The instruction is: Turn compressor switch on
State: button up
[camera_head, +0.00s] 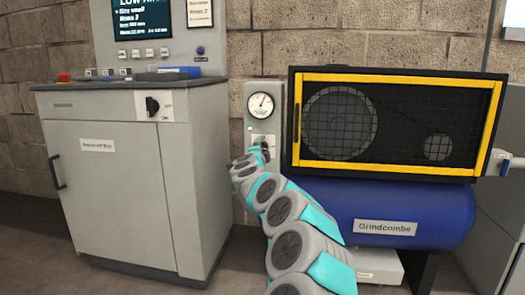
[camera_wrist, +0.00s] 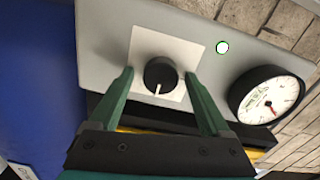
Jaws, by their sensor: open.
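The compressor switch is a round black knob (camera_wrist: 160,72) with a pale pointer line, on a white plate of a grey panel (camera_head: 250,95). In the wrist view the pointer aims toward the bottom of the picture, slightly left. My gripper (camera_wrist: 160,79) is open, with one green finger on each side of the knob. I cannot tell whether the fingers touch it. In the head view my gripper (camera_head: 257,152) is at the lower part of the panel and covers most of the switch. The compressor's blue tank (camera_head: 400,212) bears a "Grindcombe" label.
A gauge (camera_head: 261,106) and a small round lamp (camera_wrist: 222,47), pale with a green rim, share the panel. A yellow-framed mesh guard (camera_head: 400,80) stands close at the right. A grey cabinet (camera_head: 120,190) with another black rotary switch (camera_head: 152,105) stands at the left.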

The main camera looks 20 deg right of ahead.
jog(key=shift+s, duration=0.1)
jog(key=v, duration=0.7)
jog(key=shift+s+a, duration=0.25)
dwell(0.4)
